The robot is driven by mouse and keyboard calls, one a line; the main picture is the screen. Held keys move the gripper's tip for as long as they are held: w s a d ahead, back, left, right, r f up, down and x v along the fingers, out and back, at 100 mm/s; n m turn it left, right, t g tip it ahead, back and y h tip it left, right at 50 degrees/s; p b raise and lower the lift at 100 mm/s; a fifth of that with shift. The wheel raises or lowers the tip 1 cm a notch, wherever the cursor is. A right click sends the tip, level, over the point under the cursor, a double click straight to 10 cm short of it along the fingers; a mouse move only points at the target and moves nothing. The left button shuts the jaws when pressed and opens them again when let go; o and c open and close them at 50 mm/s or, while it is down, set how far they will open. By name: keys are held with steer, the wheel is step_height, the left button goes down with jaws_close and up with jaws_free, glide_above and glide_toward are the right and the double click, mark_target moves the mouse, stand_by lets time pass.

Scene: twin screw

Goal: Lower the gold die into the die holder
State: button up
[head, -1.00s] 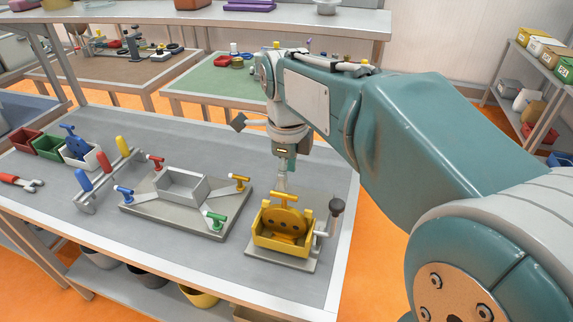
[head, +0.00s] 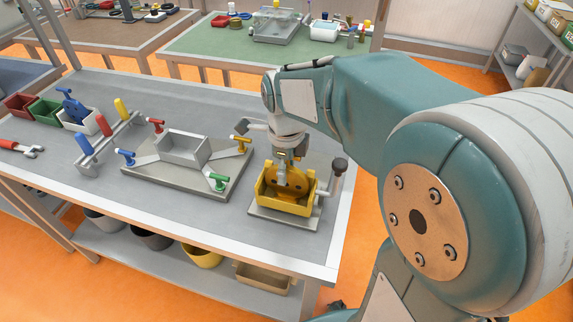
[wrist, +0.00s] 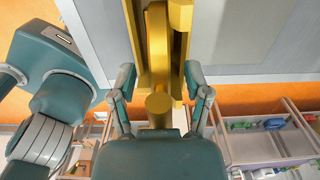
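The gold die (head: 297,183), an upright disc with round holes, sits partly inside the yellow die holder (head: 303,206) at the right end of the bench. My gripper (head: 282,182) is over the die's top in the head view and hides its handle and part of the disc. In the wrist view the die (wrist: 157,45) runs up the middle, with the holder (wrist: 181,20) around it. My gripper's two fingers (wrist: 160,78) are spread on either side of the die's handle (wrist: 159,106), with gaps on both sides. How deep the die sits cannot be told.
A black-knobbed lever (head: 339,170) stands right of the holder. A grey fixture (head: 183,148) with colored clamps lies left of it, then a lever rack (head: 105,138), and small bins (head: 48,143). The bench's right edge (head: 345,215) is close. Bare bench lies behind the fixture.

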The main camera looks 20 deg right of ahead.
jaws_close()
steer(key=c, duration=0.6)
jaws_free()
steer(key=shift+c, duration=0.2)
jaws_close()
steer(key=shift+s+r, duration=0.1)
steer(key=shift+r, duration=0.15)
steer(key=shift+a+r, duration=0.1)
steer(key=shift+r, duration=6.4)
